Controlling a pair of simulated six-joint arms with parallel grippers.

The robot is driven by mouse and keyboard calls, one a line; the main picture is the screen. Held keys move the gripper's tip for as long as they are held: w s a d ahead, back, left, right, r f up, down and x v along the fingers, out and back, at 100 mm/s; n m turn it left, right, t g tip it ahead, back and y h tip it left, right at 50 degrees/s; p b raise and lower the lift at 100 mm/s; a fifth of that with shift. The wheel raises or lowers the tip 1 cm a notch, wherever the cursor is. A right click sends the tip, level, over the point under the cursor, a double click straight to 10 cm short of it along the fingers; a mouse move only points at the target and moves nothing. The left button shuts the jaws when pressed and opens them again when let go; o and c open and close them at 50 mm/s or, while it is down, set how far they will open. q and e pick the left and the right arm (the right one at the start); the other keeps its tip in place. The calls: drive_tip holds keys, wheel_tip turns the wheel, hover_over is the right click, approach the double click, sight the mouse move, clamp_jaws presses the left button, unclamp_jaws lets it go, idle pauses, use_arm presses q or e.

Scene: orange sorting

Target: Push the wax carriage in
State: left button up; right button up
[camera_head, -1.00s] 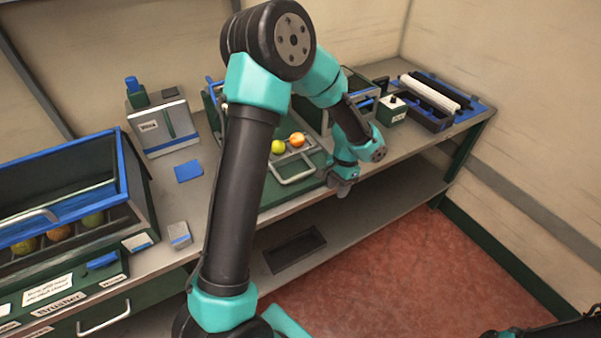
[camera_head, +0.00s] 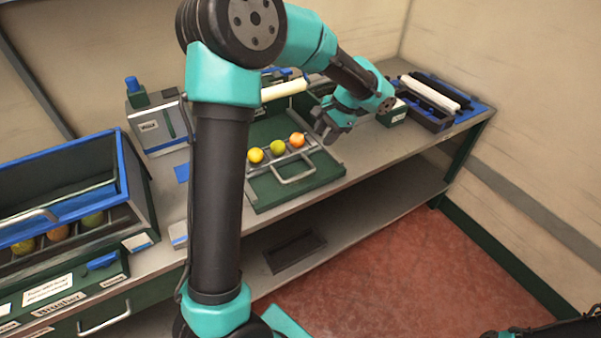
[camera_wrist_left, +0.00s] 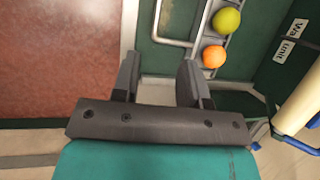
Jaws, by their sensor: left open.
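The wax carriage (camera_head: 322,176) is a green tray with a pale front handle (camera_head: 295,176), standing out in front of the wax unit. Its row of cups holds a yellow fruit (camera_head: 255,155), a yellow-green fruit (camera_head: 278,147) and an orange fruit (camera_head: 297,140). My left gripper (camera_head: 325,134) is open and empty, over the carriage's right side. In the left wrist view its spread fingers (camera_wrist_left: 158,72) point toward the handle (camera_wrist_left: 158,40), with the orange fruit (camera_wrist_left: 214,56) and the yellow-green fruit (camera_wrist_left: 226,20) beyond. My right gripper is not seen.
A cream roller (camera_head: 285,89) spans the wax unit behind the carriage, partly hidden by my arm. A crate with brush rollers (camera_head: 440,95) stands at the back right. A blue-framed bin (camera_head: 75,195) holds fruit at left. Open floor (camera_head: 370,255) lies before the bench.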

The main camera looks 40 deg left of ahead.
sight(298, 176)
use_arm(q)
drive_tip(key=x, duration=1.6)
drive_tip(key=shift+f, duration=0.3)
clamp_jaws()
